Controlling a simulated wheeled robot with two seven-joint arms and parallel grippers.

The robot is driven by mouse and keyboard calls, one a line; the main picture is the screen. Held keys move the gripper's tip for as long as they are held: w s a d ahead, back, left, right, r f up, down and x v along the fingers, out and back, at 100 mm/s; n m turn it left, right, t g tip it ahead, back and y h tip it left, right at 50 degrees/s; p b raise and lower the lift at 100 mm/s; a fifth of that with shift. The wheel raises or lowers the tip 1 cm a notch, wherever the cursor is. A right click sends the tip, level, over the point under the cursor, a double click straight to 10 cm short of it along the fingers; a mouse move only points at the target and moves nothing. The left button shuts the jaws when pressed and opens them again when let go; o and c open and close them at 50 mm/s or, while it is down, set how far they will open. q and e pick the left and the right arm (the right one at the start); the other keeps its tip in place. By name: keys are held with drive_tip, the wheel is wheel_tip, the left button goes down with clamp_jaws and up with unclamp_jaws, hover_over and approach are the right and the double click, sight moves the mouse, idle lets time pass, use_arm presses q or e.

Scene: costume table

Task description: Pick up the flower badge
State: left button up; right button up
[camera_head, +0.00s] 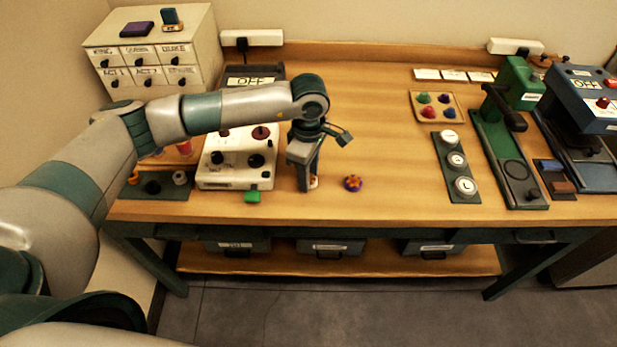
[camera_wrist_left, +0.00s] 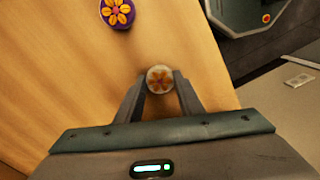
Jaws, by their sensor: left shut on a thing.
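My left gripper (camera_head: 308,184) is over the front part of the table, just right of the white machine. The fingers hide most of this badge in the head view. A second round badge, purple with an orange flower (camera_head: 353,183), lies on the table to the right of the gripper. It also shows at the top of the left wrist view (camera_wrist_left: 117,13), apart from the fingers. My right gripper is not in view.
A strip with round white pieces (camera_head: 457,165), a green press (camera_head: 503,150) and a tray of coloured pieces (camera_head: 436,107) are on the right. The table's middle is clear.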

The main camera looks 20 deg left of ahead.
use_arm(q)
drive_tip(key=shift+r, duration=0.15)
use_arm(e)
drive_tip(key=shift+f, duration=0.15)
